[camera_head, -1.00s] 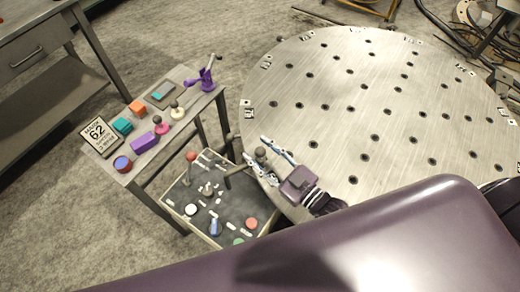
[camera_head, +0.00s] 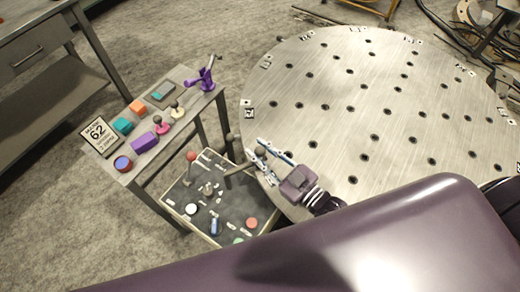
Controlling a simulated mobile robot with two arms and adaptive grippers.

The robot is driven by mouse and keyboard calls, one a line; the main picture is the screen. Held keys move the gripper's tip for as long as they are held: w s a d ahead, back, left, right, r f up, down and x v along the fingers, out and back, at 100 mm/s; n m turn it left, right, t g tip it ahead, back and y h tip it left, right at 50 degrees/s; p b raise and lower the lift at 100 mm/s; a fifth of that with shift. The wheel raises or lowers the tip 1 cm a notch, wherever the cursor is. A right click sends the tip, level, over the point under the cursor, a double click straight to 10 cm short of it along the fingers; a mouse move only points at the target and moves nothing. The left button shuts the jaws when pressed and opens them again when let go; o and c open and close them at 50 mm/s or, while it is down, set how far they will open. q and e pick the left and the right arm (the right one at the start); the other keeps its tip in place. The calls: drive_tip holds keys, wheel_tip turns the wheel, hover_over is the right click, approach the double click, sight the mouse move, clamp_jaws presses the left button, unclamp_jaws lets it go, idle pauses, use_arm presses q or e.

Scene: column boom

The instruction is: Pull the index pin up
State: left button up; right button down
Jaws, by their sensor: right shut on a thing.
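The index pin shows as a small dark ball knob (camera_head: 260,153) at the near-left edge of the large round metal table. My right gripper (camera_head: 261,154) reaches in from the lower right, with its two pale fingers on either side of the knob, shut on it. The fingers hide the shaft below the knob, so I cannot tell how high the pin sits. My left gripper is not in view.
The round table (camera_head: 330,110) has many holes and small marked plates along its rim. A narrow side bench (camera_head: 175,125) holds coloured blocks, knobs and a sign (camera_head: 99,134). A dark bar sticks out beside the knob.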

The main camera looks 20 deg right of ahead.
sight(261, 149)
wheel_tip(261, 149, up, 3)
drive_tip(key=shift+r+p, duration=0.15)
drive_tip(key=shift+p, duration=1.05)
drive_tip(key=shift+w, duration=0.1)
drive_tip(key=c, duration=1.6)
unclamp_jaws()
drive_tip(key=shift+s+d, duration=0.1)
drive_tip(key=shift+s, duration=0.15)
drive_tip(key=v, duration=1.1)
drive_tip(key=shift+s+d, duration=0.1)
drive_tip(key=shift+s, duration=0.2)
